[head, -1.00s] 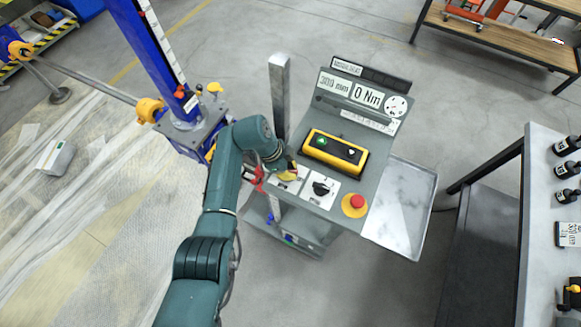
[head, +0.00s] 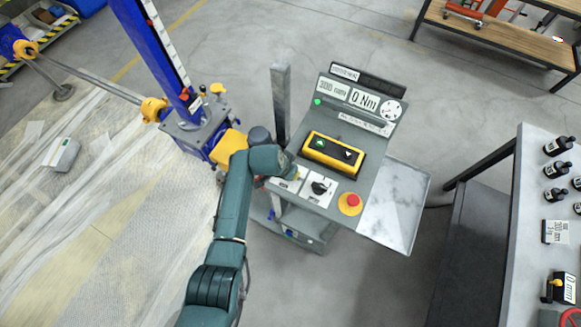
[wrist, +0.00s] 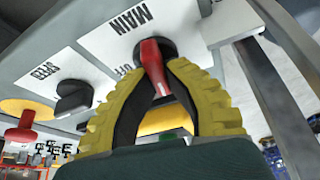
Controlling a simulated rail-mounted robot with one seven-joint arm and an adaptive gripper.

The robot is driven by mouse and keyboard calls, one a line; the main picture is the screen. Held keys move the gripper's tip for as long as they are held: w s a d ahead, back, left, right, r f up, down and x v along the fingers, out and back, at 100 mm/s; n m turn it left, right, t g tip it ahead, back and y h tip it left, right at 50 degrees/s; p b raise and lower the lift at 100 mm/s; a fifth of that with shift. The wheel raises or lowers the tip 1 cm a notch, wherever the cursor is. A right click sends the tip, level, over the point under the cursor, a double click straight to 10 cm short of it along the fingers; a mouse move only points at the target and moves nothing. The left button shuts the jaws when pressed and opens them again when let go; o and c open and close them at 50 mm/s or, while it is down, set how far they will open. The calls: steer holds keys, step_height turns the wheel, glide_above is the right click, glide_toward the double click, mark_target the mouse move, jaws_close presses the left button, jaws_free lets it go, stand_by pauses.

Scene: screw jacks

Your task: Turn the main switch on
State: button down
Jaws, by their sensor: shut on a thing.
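The main switch (wrist: 152,62) is a red handle on a black base, beside the label "MAIN" on a white plate, upside down in the wrist view. My gripper (wrist: 155,80) has its two yellow ribbed fingers closed around the red handle, one on each side. In the head view the control console (head: 338,150) stands upright, and my wrist covers the main switch and most of my gripper at its left front. A small green lamp (head: 317,101) is lit on the console's upper panel.
A black knob (head: 320,188) and a red emergency button (head: 353,200) sit right of the switch. A yellow box (head: 333,153) with buttons is behind them. A metal tray (head: 396,208) juts out right. A blue column (head: 158,60) stands left; a grey post (head: 281,100) rises behind.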

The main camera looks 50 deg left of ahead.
steer(key=shift+f+n+y+p, duration=0.15)
steer(key=shift+n+y+p, duration=0.25)
steer(key=shift+n, duration=0.7)
steer(key=shift+s, duration=0.1)
steer(key=c, duration=1.1)
jaws_free()
steer(key=shift+r, duration=0.2)
steer(key=v, duration=1.1)
steer(key=shift+d+r, duration=0.1)
steer(key=shift+r, duration=0.35)
